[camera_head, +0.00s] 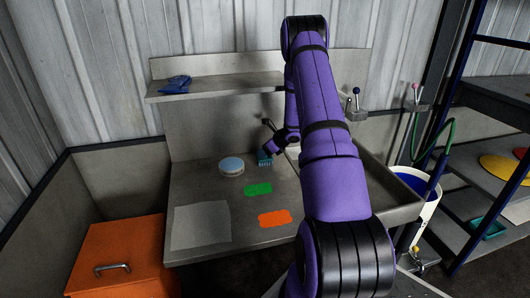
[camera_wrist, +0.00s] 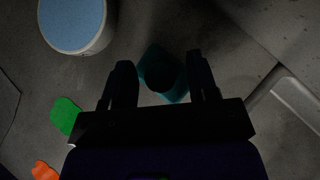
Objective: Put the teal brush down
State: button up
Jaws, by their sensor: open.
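The teal brush (camera_head: 264,159) is on the grey worktop, right of the round blue-topped tub, with its bristles showing in the head view. In the wrist view the teal brush (camera_wrist: 158,72) lies between the fingers of my gripper (camera_wrist: 162,82). The fingers stand apart, with a gap visible on both sides of the brush. My gripper also shows in the head view (camera_head: 268,150), low over the brush and partly hidden by my purple arm. Part of the brush is dark and in shadow.
The round tub (camera_head: 231,167) stands left of the brush. A green mat (camera_head: 258,189) and an orange mat (camera_head: 274,218) lie nearer. A grey square (camera_head: 201,226) is at the front left. A shelf (camera_head: 222,92) holds a blue item (camera_head: 175,85).

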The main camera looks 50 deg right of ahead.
jog(key=v, duration=1.1)
jog(key=shift+s+r, duration=0.3)
